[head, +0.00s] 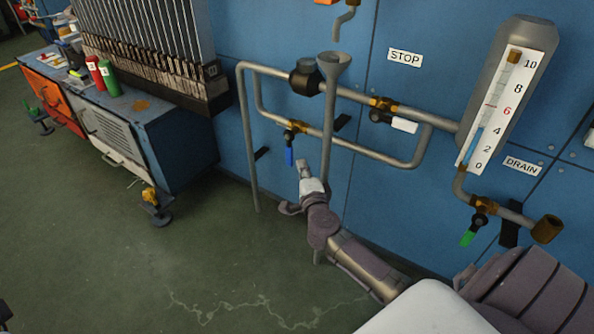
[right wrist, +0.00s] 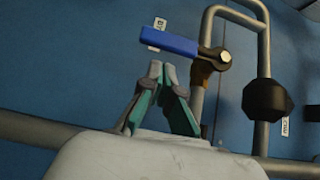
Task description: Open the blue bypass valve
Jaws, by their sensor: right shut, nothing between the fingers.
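The blue bypass valve handle (head: 289,157) hangs down from a brass valve body (head: 296,126) on the lower pipe, crosswise to that pipe. In the right wrist view the blue handle (right wrist: 168,39) lies just beyond the fingertips, with its pivot bolt at its right end. My right gripper (head: 301,165) is shut and empty, just right of the handle in the head view. In the right wrist view its fingertips (right wrist: 162,68) meet, with a small gap in the picture between them and the handle. My left gripper is not in view.
A white-handled valve (head: 403,125) sits on the upper pipe below a STOP label (head: 405,58). A funnel (head: 333,66) tops a vertical pipe close to my right gripper. A gauge (head: 500,110) and green-handled drain valve (head: 470,236) stand right.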

